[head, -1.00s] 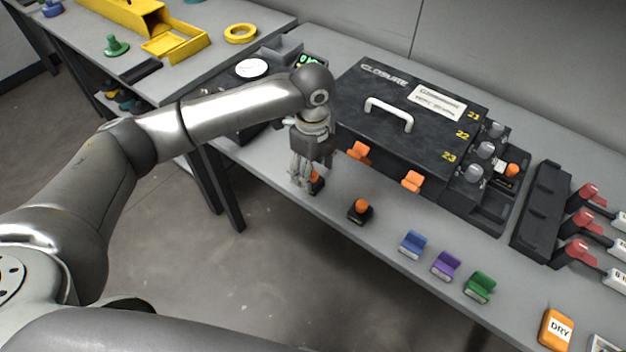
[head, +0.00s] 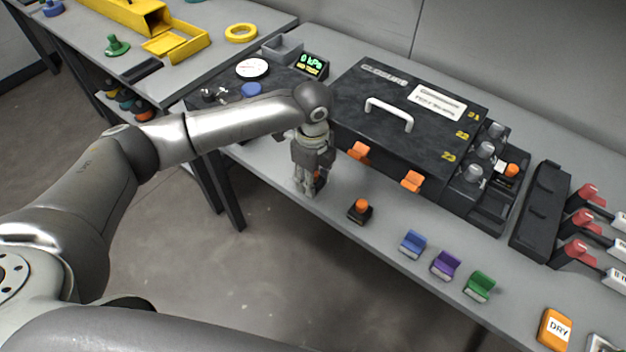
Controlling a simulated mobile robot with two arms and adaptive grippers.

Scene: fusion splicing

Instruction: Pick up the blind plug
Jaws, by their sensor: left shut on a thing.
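My left gripper (head: 306,188) points down over the front edge of the bench, left of the black closure case. It is shut on a small dark piece with orange on it (head: 319,180), mostly hidden by the fingers; it appears to be the blind plug. I cannot tell whether it is clear of the bench top. A similar piece, a black base with an orange knob (head: 360,209), stands on the bench just to the right, apart from the gripper. My right gripper is not in view.
The closure case (head: 400,125) with a white handle and orange latches stands behind the gripper. Blue (head: 412,243), purple (head: 446,264) and green (head: 479,286) holders line the front edge. A gauge unit with a green display (head: 312,65) stands at the back left.

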